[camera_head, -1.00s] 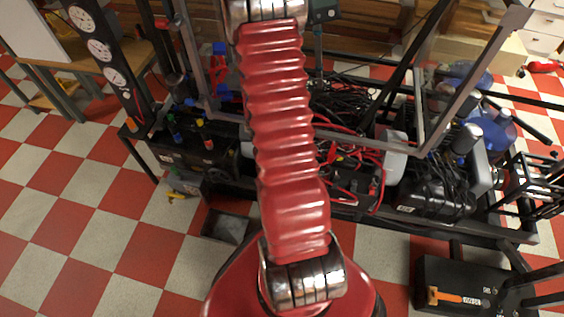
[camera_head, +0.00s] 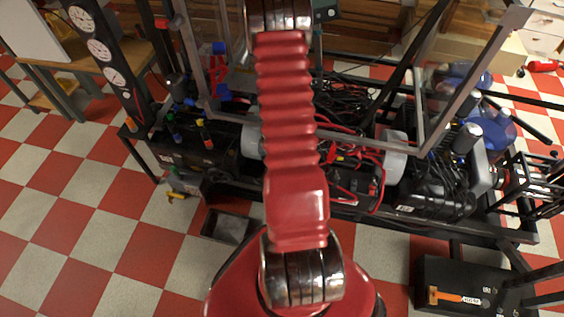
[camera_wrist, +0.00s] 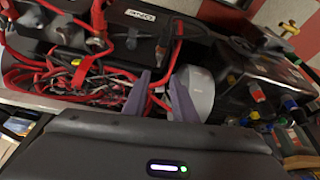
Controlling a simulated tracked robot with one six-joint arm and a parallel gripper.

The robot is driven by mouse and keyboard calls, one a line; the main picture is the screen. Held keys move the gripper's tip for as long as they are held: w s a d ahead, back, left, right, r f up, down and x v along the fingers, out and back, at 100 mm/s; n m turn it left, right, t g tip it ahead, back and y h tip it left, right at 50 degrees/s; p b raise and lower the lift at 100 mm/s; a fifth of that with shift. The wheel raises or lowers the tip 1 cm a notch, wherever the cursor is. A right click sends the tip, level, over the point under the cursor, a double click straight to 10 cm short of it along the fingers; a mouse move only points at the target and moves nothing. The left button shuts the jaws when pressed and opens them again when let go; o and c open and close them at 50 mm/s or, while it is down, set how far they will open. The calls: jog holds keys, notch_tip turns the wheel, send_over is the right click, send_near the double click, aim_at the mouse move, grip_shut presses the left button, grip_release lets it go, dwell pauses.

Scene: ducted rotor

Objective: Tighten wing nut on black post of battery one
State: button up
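In the wrist view, my gripper (camera_wrist: 158,88) shows two purplish fingers standing apart, with no object visibly held between them. Beyond the fingertips is a black battery-like box (camera_wrist: 178,28) with a white label and red cables (camera_wrist: 75,75) on its posts. In the head view, a black battery with red leads (camera_head: 352,180) is partly hidden behind my red arm. My gripper does not show there.
A grey-white cylinder (camera_wrist: 194,88) stands right beside the fingers. Another black box (camera_wrist: 262,85) with coloured caps lies to its right. In the head view, a metal frame (camera_head: 470,85) rises over the bench. Checkered floor (camera_head: 80,220) is open at left.

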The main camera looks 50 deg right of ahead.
jog(key=shift+x, duration=6.5)
jog(key=shift+a, duration=0.1)
grip_shut()
